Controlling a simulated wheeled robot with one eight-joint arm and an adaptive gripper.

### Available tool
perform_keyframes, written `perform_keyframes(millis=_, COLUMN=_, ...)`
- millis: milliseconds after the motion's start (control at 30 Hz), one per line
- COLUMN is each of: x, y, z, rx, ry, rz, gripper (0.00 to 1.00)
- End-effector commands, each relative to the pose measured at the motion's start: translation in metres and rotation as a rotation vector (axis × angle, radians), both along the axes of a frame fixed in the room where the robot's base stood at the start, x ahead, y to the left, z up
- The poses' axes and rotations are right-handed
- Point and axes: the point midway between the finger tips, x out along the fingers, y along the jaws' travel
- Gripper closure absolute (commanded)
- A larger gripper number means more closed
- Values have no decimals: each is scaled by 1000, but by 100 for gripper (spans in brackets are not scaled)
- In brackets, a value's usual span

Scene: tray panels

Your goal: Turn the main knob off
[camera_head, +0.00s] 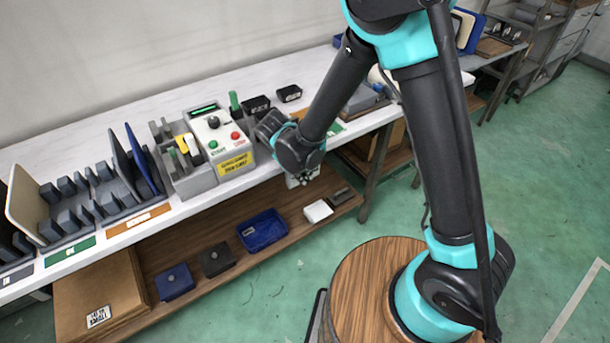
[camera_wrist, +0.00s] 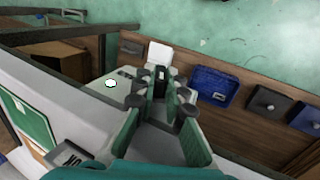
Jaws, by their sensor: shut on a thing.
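A white control panel (camera_head: 222,138) stands on the bench with a black knob (camera_head: 213,122), a green button (camera_head: 213,144), a red button (camera_head: 235,135) and a yellow label (camera_head: 235,163). My gripper (camera_wrist: 160,90) is apart from this panel, to its right and lower, at the bench's front edge. In the wrist view its fingers are closed around a small dark part (camera_wrist: 160,77) with a pale mark. A white box (camera_wrist: 106,88) lies just left of the fingers. I cannot tell whether the dark part is the main knob. My wrist hides most of this spot in the head view.
The bench (camera_head: 130,108) holds grey racks and upright panels left of the control panel, and small black boxes (camera_head: 289,93) behind my wrist. The lower shelf carries a blue bin (camera_head: 262,230) and a white box (camera_head: 318,211). The green floor in front is clear.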

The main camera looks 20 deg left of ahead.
Motion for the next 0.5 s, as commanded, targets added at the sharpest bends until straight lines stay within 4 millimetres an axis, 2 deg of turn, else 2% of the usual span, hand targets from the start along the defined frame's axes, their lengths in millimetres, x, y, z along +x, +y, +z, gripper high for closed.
perform_keyframes(millis=333, x=0, y=0, z=0, rx=-8, ry=-10, rz=0, gripper=100)
perform_keyframes(millis=367, x=0, y=0, z=0, rx=-8, ry=-10, rz=0, gripper=87)
perform_keyframes(millis=500, x=0, y=0, z=0, rx=-8, ry=-10, rz=0, gripper=69)
